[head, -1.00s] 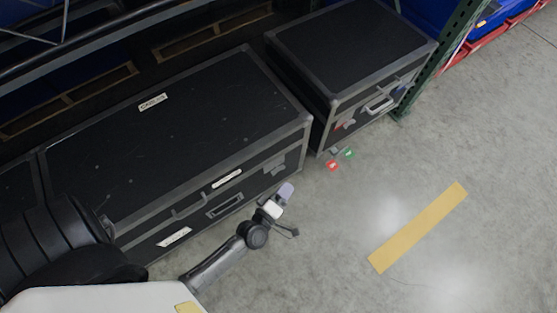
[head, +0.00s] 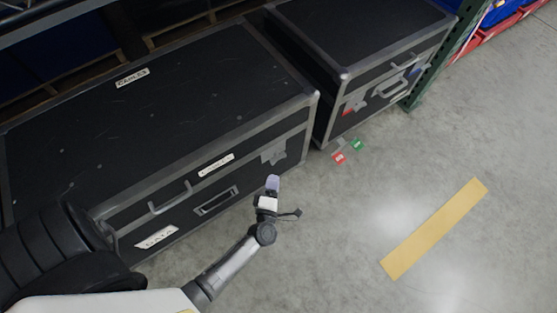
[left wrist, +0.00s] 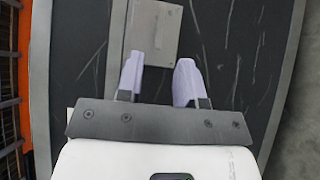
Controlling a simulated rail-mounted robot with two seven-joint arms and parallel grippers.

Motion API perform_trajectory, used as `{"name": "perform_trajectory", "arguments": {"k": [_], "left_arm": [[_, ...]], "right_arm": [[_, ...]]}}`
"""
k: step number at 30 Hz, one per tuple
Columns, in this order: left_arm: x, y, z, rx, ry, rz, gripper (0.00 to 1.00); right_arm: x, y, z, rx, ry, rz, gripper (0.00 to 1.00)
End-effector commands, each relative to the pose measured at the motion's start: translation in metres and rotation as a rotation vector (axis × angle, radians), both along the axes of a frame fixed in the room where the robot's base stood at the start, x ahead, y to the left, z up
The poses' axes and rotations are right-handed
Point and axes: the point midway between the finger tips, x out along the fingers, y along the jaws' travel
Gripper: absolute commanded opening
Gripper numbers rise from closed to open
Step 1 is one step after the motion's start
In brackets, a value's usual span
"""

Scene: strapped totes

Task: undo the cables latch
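The black, grey-edged case with a white lid label that seems to read CABLES (head: 132,77) stands at the left in the head view. A grey metal latch (head: 274,154) sits on its front near the right corner. My left gripper (head: 273,183) is just in front of and below that latch in the picture. In the left wrist view, the left gripper (left wrist: 160,75) has its two pale fingers apart with nothing between them. The grey latch plate (left wrist: 153,30) is ahead of the fingertips, slightly left of centre; contact is not visible. My right gripper is not in view.
The case front also has a handle (head: 218,200) and white labels. The floor is open around a yellow strip (head: 433,229).

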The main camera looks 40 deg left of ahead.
Motion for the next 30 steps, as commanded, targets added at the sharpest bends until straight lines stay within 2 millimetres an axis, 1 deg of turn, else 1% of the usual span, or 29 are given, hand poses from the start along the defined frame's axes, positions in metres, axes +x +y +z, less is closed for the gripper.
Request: {"name": "perform_trajectory", "arguments": {"k": [1,6,12,15,21,30], "left_arm": [[0.010,0.006,-0.003,0.002,-0.005,0.002,0.34],[0.036,0.022,-0.002,0.000,-0.004,0.001,0.34],[0.060,0.037,-0.002,0.002,-0.003,0.000,0.34],[0.068,0.042,-0.002,0.001,0.000,-0.001,0.34],[0.077,0.048,-0.001,0.002,0.001,-0.001,0.34],[0.079,0.049,0.000,0.002,0.001,-0.002,0.34]], "right_arm": [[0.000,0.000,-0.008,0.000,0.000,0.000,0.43],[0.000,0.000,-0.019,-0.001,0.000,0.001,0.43],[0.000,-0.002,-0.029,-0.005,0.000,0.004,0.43],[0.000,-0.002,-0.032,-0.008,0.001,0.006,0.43],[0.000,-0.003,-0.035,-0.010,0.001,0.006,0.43],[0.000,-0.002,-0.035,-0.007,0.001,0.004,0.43]]}}
